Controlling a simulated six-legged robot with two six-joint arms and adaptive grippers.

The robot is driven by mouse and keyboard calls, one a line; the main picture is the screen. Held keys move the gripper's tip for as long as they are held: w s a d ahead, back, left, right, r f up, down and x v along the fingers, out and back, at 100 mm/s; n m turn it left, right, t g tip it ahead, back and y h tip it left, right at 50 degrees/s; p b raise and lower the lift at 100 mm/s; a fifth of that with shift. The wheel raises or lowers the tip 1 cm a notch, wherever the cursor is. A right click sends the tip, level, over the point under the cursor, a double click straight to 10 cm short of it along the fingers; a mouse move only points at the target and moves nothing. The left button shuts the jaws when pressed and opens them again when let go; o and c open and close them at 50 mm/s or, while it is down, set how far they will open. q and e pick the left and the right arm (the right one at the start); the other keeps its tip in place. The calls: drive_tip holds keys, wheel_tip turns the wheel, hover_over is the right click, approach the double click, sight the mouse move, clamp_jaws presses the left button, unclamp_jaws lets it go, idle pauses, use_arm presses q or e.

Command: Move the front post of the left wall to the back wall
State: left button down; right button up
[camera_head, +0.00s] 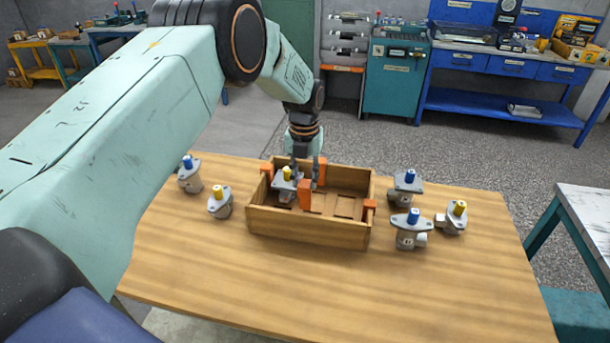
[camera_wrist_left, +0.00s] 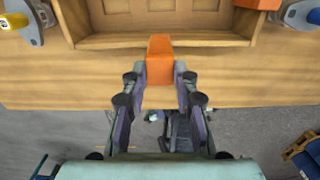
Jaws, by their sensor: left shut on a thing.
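The wooden box (camera_head: 310,229) stands on the table. My left gripper (camera_head: 306,176) hangs down over the box, shut on an orange post (camera_head: 304,194). In the left wrist view the held post (camera_wrist_left: 160,62) sits between the two fingertips, in line with a box wall (camera_wrist_left: 110,42); whether it touches the wall I cannot tell. Another orange post (camera_head: 322,170) shows by the back wall. One post (camera_head: 266,172) is on the left wall toward the back, and one (camera_head: 370,206) is on the right wall near the front. My right gripper is not in view.
A grey motor with a yellow cap (camera_head: 287,174) is in the box's left part. Outside it, motors stand at left (camera_head: 189,178) (camera_head: 220,204) and right (camera_head: 406,188) (camera_head: 410,231) (camera_head: 453,219). The table front (camera_head: 330,290) is clear.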

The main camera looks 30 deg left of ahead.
sight(307, 203)
use_arm(q)
drive_tip(key=shift+w+d+f+b, duration=0.1)
drive_tip(key=shift+d+f+b, duration=0.1)
drive_tip(key=shift+f+b, duration=0.25)
drive_tip(key=shift+w+d+f+b, duration=0.1)
drive_tip(key=shift+d+f+b, duration=0.1)
drive_tip(key=shift+f, duration=0.45)
drive_tip(key=shift+s+a+f+b, duration=0.1)
drive_tip(key=shift+a+f+b, duration=0.15)
drive_tip(key=shift+f, duration=0.15)
drive_tip(key=shift+s+a+f+b, duration=0.1)
drive_tip(key=shift+f+b, duration=0.15)
drive_tip(key=shift+f, duration=0.15)
drive_tip(key=shift+w+d+f+b, duration=0.1)
drive_tip(key=shift+d+f+b, duration=0.05)
drive_tip(key=shift+f+b, duration=0.3)
drive_tip(key=shift+w+d+f+b, duration=0.1)
drive_tip(key=shift+f+b, duration=0.15)
drive_tip(key=shift+f, duration=0.25)
drive_tip(key=shift+s+a+f+b, duration=0.1)
drive_tip(key=shift+a+f+b, duration=0.1)
drive_tip(key=shift+f+b, duration=0.45)
drive_tip(key=shift+d+f+b, duration=0.15)
drive_tip(key=shift+f+b, duration=0.2)
drive_tip(key=shift+f, duration=0.45)
drive_tip(key=shift+f, duration=0.1)
